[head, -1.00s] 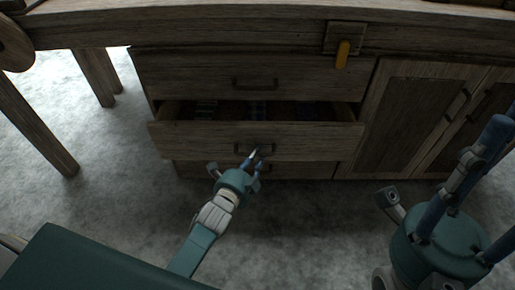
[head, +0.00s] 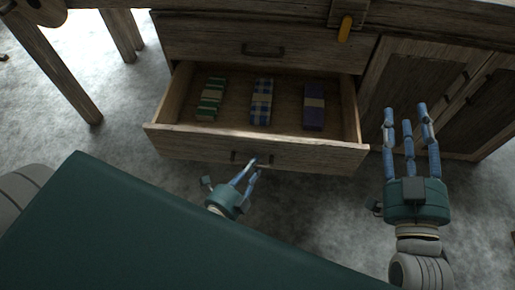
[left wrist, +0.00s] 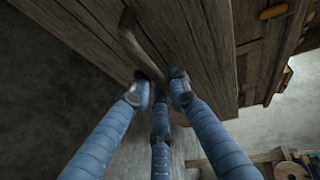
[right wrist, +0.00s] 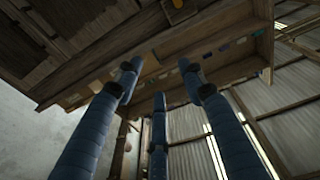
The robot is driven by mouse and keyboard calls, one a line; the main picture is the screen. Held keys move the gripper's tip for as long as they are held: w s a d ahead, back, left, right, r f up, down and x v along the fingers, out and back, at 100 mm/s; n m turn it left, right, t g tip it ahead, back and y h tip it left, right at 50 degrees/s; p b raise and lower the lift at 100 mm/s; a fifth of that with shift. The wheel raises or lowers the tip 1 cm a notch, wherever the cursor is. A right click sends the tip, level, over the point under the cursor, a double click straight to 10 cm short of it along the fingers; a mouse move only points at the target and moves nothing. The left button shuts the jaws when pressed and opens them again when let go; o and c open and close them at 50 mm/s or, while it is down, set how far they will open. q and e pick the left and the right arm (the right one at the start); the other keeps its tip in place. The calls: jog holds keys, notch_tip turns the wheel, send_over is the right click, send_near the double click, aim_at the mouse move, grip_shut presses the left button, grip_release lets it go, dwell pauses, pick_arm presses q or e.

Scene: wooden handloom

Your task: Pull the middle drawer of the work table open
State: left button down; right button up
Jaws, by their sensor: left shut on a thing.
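The middle drawer (head: 250,146) of the work table stands well open in the head view. Its dark handle (left wrist: 143,45) crosses the drawer front in the left wrist view. My left gripper (head: 255,168) is at the drawer front, its fingers shut on the handle; it also shows in the left wrist view (left wrist: 160,95). My right gripper (head: 408,115) is raised at the right, in front of the cupboard doors. Its fingers point up, spread apart and empty, and they also show in the right wrist view (right wrist: 158,85).
Inside the drawer lie a green striped bundle (head: 211,99), a blue checked bundle (head: 262,101) and a dark blue bundle (head: 314,107). The upper drawer (head: 240,44) is shut. Cupboard doors (head: 425,85) are at the right. Grey floor (head: 110,140) lies open at the left.

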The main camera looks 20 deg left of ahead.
pick_arm(q)
jog(key=shift+s+d+p, duration=0.2)
jog(key=shift+s+d, duration=0.1)
jog(key=shift+s, duration=0.7)
jog(key=shift+s+d+p, duration=0.15)
jog(key=shift+s+d, duration=0.1)
jog(key=shift+s, duration=0.75)
pick_arm(e)
jog(key=shift+s+d+f+g+h, duration=0.15)
jog(key=shift+f+g, duration=0.5)
jog(key=shift+f, duration=0.75)
jog(key=shift+s+d+f+g+h, duration=0.1)
jog(key=shift+d+f+g+h, duration=0.15)
jog(key=shift+f+g, duration=0.75)
jog(key=shift+f+t, duration=0.35)
pick_arm(q)
jog(key=c, duration=1.6)
grip_release()
pick_arm(e)
jog(key=shift+w, duration=0.1)
pick_arm(q)
jog(key=v, duration=1.2)
